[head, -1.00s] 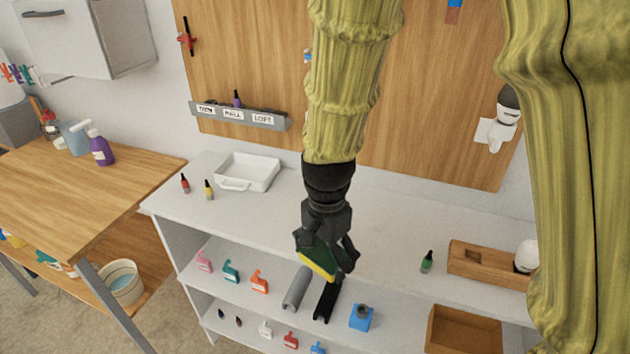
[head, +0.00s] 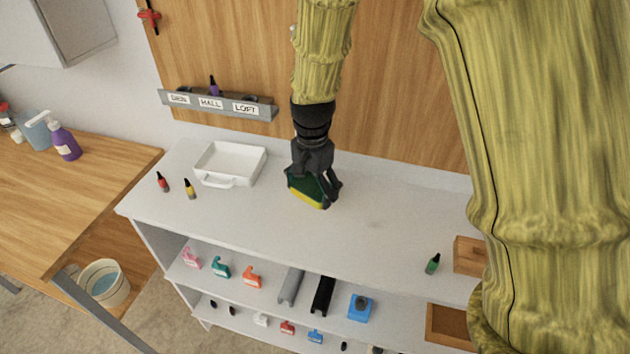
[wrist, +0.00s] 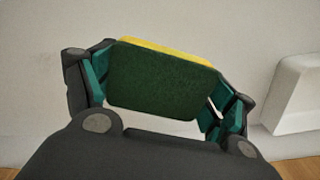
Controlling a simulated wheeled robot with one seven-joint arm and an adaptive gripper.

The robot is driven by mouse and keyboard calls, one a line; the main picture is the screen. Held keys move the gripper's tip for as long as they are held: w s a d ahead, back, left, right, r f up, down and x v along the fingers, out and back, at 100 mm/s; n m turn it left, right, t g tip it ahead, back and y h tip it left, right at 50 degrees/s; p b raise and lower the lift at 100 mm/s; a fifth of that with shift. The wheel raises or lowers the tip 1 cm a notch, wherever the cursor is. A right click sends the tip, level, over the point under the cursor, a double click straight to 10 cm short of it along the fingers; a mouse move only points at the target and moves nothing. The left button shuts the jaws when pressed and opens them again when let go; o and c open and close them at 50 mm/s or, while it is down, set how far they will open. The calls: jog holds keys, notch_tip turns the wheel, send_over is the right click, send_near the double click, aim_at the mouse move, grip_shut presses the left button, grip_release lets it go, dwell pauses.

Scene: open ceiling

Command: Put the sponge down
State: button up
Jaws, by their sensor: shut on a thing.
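My gripper (head: 313,190) is shut on a sponge (head: 310,191), green on one face and yellow on the other. It holds the sponge over the middle of the white shelf unit's top (head: 370,220), to the right of a white tray. In the wrist view the sponge (wrist: 155,84) is pinched between the two fingers, its dark green face toward the camera and a yellow strip along its upper edge. I cannot tell whether the sponge touches the top.
A labelled rail (head: 215,104) is behind. The top's middle is clear.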

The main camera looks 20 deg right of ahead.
aim_at(316, 186)
jog(key=w+d, duration=0.1)
jog(key=w+d+p, duration=0.1)
jog(key=shift+w+r, duration=0.3)
jog(key=shift+w, duration=0.05)
jog(key=shift+w+f, duration=0.35)
jog(key=shift+w, duration=0.3)
jog(key=shift+f, duration=0.15)
jog(key=shift+s+f+p, duration=0.25)
jog(key=shift+f+p, duration=0.15)
jog(key=shift+f, duration=0.05)
jog(key=shift+w+f, duration=0.2)
jog(key=shift+f, duration=0.9)
jog(key=shift+s+r, duration=0.1)
jog(key=shift+s, duration=0.05)
